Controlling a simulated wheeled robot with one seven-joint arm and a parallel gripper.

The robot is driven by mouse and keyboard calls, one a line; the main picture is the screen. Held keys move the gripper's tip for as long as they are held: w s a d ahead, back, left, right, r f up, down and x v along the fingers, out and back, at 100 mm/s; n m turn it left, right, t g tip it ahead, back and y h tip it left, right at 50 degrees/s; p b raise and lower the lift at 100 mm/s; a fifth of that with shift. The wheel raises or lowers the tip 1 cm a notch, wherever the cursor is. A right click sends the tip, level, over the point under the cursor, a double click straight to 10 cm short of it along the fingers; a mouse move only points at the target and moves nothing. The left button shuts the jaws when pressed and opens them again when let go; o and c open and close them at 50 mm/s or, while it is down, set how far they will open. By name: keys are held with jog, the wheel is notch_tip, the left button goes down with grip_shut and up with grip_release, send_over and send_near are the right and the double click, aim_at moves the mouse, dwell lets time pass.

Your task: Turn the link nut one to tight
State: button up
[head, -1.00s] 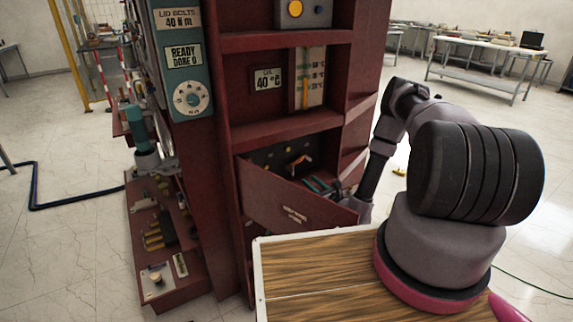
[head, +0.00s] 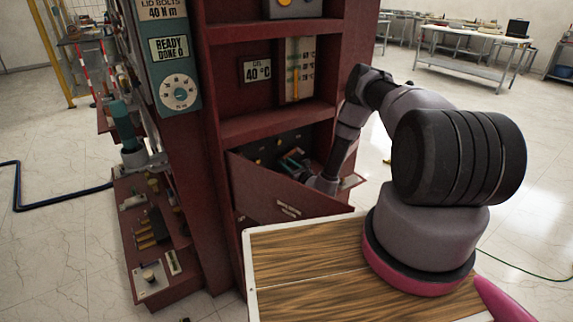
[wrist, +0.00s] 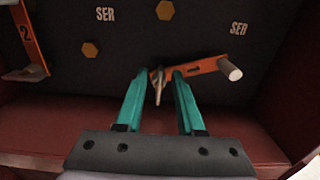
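In the wrist view, the two teal fingers of my gripper (wrist: 159,73) are apart, tips toward a dark panel. A small metal wing-like piece (wrist: 158,88), perhaps link nut one, stands between the fingertips with a gap visible on each side. It sits at the left end of an orange link (wrist: 205,67), which has a pale round knob (wrist: 230,69) at its right end. The link's marking is too small to read. In the head view, my gripper (head: 292,163) is inside the cabinet's lower compartment, small and partly hidden behind the slanted front panel.
Another orange link (wrist: 30,40), marked 2, is at the wrist view's left. The slanted front panel (head: 270,190) and red shelf (head: 275,124) bound the compartment. A wood-topped surface (head: 310,270) is in front.

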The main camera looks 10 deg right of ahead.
grip_shut()
